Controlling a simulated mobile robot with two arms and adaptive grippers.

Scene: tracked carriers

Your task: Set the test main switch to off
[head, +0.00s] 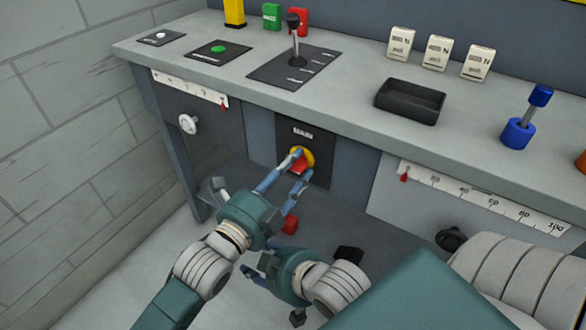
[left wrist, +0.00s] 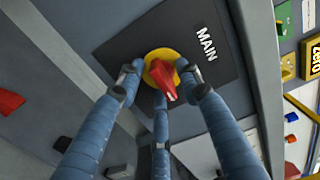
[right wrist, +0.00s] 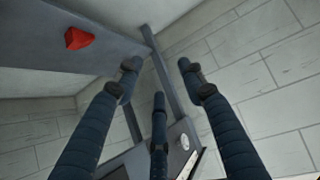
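The main switch is a red handle (head: 301,166) on a yellow disc, on a dark plate marked MAIN (head: 302,134) under the counter's front edge. In the left wrist view the red handle (left wrist: 161,80) sits slanted on the yellow disc (left wrist: 165,58). My left gripper (left wrist: 158,80) is at the switch, its fingers spread around the handle near the disc's edges. Yellow shows between the side fingertips and the handle; contact with the third finger cannot be told. My right gripper (right wrist: 158,80) is open and empty, low below the counter. Its fingertips are mostly hidden in the head view.
A black tray (head: 409,101), a lever (head: 296,50), a green button (head: 218,48) and a blue peg (head: 518,130) are on the counter. Scales with red pointers (head: 188,88) and a white knob (head: 188,123) are on its front. A red block (head: 290,225) is below the switch.

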